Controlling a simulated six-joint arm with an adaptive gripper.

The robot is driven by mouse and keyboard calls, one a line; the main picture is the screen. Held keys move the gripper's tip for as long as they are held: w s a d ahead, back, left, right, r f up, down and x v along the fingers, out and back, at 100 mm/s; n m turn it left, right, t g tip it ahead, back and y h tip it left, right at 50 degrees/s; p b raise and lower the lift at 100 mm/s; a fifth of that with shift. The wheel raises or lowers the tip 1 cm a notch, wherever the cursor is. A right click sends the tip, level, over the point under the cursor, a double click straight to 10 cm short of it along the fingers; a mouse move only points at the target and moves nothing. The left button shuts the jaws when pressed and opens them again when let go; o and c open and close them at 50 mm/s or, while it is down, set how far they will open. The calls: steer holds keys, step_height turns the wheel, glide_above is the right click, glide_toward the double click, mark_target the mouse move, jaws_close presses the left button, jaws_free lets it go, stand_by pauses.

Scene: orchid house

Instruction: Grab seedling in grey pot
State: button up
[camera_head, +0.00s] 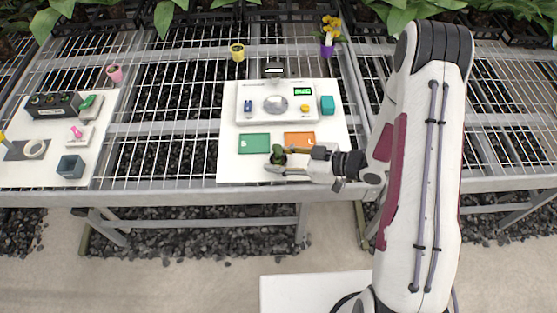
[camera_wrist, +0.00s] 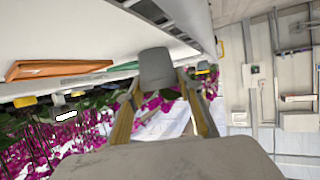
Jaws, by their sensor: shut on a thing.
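The grey pot (camera_wrist: 157,66) is between the fingertips of my gripper (camera_wrist: 160,84) in the wrist view, with a finger on each side. In the head view my gripper (camera_head: 276,169) is shut at the front edge of the middle white board, by the green tray. The dark green seedling (camera_head: 278,154) shows just above the fingers there. The pot itself is mostly hidden by the fingers in the head view. I cannot tell whether the pot touches the board.
A green tray (camera_head: 254,143) and an orange tray (camera_head: 300,140) lie on the white board (camera_head: 229,165), before a white device (camera_head: 277,103). A yellow pot (camera_head: 237,52), a pink pot (camera_head: 115,73) and a purple flower pot (camera_head: 328,48) stand behind. A blue-grey box (camera_head: 70,167) is left.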

mark_target(279, 161)
steer(key=shift+r, duration=0.2)
step_height(279, 161, up, 10)
steer(key=shift+f, duration=0.25)
stand_by(0.5)
